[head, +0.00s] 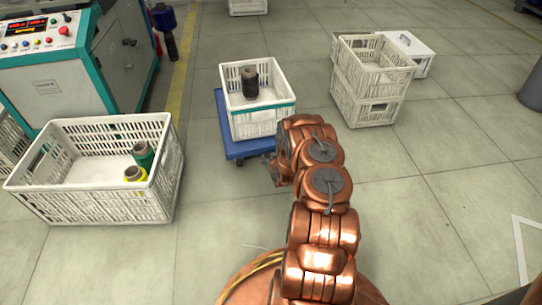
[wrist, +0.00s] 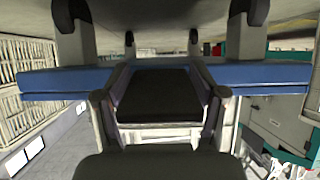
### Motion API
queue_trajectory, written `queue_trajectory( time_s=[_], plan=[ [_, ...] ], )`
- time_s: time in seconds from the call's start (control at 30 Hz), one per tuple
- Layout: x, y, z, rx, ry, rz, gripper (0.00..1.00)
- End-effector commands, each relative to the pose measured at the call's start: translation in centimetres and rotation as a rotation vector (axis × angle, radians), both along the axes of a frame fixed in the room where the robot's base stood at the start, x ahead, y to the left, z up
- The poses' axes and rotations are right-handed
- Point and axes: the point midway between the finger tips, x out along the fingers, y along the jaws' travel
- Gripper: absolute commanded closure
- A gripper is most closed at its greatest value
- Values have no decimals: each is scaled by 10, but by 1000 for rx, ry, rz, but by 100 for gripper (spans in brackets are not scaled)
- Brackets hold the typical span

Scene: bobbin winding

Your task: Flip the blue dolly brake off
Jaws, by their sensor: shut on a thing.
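The blue dolly (head: 236,147) stands on the floor under a white crate. In the wrist view its blue deck (wrist: 50,82) runs across the picture, which looks upside down, with dark casters (wrist: 72,32) above it. My gripper (head: 268,165) is at the dolly's front right corner region, low beside the deck. In the wrist view its two fingers stand on either side of a dark, flat block (wrist: 160,92), which appears to be the brake pedal. They are shut on it. The pedal is hidden by my arm in the head view, and its tilt cannot be told.
The dolly's white crate (head: 262,123) holds a dark bobbin (head: 250,84). A larger crate (head: 105,207) with green and yellow bobbins stands left. Stacked crates (head: 366,106) stand right. A teal-edged machine (head: 45,95) is at upper left.

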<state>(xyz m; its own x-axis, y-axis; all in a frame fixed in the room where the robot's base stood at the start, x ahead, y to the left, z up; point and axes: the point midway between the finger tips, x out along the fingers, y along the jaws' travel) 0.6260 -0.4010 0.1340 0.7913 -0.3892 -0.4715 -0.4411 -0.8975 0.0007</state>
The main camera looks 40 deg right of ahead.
Motion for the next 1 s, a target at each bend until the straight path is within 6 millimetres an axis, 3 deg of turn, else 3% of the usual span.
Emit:
queue_trajectory(
  time_s=[0.47,0.5,0.67,1.0],
  plan=[
    [0,0,0,7,13,1,94],
    [0,0,0,7,13,0,29],
    [0,0,0,6,13,0,12],
    [-1,0,0,6,13,0,12]
  ],
)
